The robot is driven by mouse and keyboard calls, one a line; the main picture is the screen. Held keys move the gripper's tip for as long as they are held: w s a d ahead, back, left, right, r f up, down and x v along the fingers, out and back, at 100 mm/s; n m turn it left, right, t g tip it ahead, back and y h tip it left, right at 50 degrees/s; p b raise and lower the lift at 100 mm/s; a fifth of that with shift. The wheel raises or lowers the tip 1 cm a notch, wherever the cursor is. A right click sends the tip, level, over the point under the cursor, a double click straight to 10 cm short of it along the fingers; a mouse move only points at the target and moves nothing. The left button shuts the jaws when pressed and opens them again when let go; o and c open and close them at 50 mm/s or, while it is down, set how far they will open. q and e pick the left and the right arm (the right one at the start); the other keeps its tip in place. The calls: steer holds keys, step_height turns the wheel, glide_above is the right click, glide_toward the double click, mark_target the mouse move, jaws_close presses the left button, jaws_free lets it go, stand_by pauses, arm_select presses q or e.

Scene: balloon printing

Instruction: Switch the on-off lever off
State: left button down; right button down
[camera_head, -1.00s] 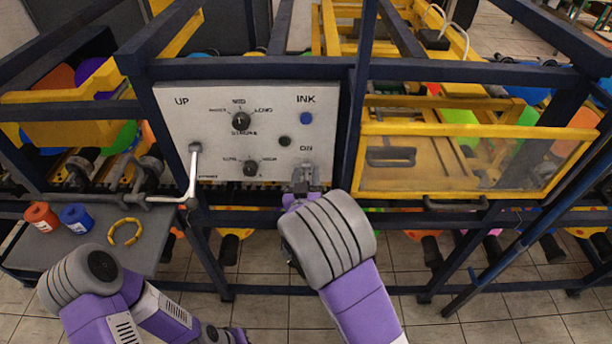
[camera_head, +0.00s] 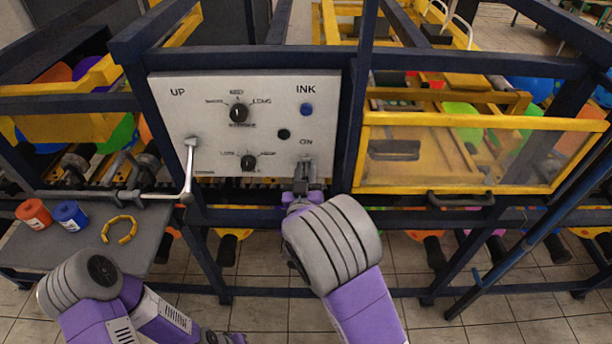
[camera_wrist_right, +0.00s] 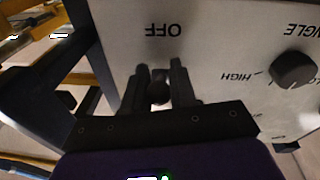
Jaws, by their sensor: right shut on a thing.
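The white control panel (camera_head: 215,125) stands upright in front of me, with an "ON" label at its lower right. My right gripper (camera_head: 303,182) is at the panel's lower edge, just below that label. In the right wrist view, the gripper (camera_wrist_right: 160,82) is shut on the dark knob of the on-off lever (camera_wrist_right: 158,92), which shows between its two fingers. The "OFF" label (camera_wrist_right: 164,30) appears upside down just beyond the fingertips. The rest of the lever is hidden by the gripper.
A bent metal crank lever (camera_head: 190,168) hangs at the panel's left. A small table (camera_head: 120,258) holds a red pot (camera_head: 34,213), a blue pot (camera_head: 70,215) and a yellow ring (camera_head: 120,230). Dark blue frame bars surround the panel; a yellow-framed clear cover (camera_head: 470,160) is right.

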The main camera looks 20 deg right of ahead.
steer(key=c, duration=1.1)
jaws_free()
steer(key=shift+o, duration=0.2)
steer(key=r+v, duration=0.1)
steer(key=v, duration=0.6)
steer(key=shift+s+f+b, duration=0.25)
steer(key=shift+f+b, duration=0.15)
steer(key=shift+f, duration=0.1)
steer(key=shift+a, duration=0.1)
